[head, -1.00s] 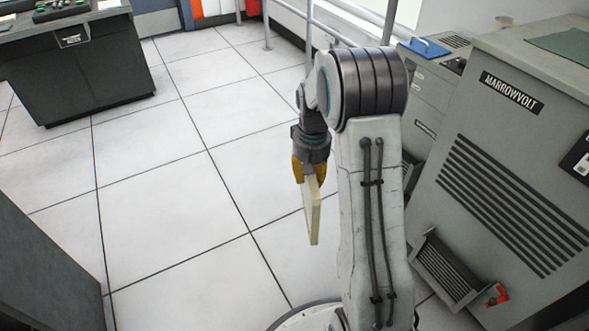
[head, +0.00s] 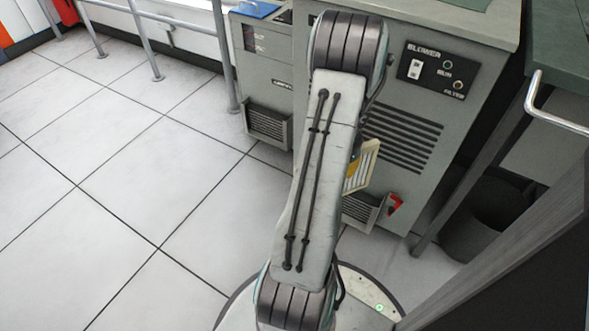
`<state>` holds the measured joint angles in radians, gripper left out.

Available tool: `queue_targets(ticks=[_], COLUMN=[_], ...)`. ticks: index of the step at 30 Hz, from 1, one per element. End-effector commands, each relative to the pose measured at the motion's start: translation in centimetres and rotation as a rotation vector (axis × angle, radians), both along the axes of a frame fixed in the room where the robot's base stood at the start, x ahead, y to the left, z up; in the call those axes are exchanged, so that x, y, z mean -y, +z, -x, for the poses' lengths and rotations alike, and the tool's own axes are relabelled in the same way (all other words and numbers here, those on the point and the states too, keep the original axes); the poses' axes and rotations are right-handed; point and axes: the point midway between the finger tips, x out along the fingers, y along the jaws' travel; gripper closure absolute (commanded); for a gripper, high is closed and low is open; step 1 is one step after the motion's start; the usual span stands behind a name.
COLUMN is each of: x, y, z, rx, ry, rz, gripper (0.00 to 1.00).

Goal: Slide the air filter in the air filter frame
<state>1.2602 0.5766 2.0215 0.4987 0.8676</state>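The air filter (head: 364,165) is a thin cream panel with pleated slats. It shows just right of my arm, in front of the grey blower cabinet. My gripper (head: 353,170) is mostly hidden behind my arm link; a bit of its yellow finger shows at the filter's left edge. It appears shut on the filter, holding it off the floor. The air filter frame (head: 362,212) is a slatted grey unit low on the cabinet front, below the filter in the picture. My arm hides its left part. A red lever (head: 396,203) is at its right side.
The blower cabinet (head: 408,185) has a switch panel (head: 434,72) above a vent. A second cabinet with a similar slatted unit (head: 268,126) stands to its left. A table (head: 560,60) with a rail and a dark bin (head: 480,225) are at right. The left floor is clear.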

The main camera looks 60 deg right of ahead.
Motion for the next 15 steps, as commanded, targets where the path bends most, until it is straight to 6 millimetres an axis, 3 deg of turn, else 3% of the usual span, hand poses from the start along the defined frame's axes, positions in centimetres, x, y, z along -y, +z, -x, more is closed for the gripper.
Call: queue_targets(ticks=[3,9,15], x=[3.7,9.0,11.7], y=[-1.0,-2.4,-3.0], z=[4.2,10.0,12.9], rx=[0.006,0.018,0.024], ry=[-0.251,-0.623,-0.818], rz=[0.001,0.002,0.002], gripper=[1.0,1.0,1.0])
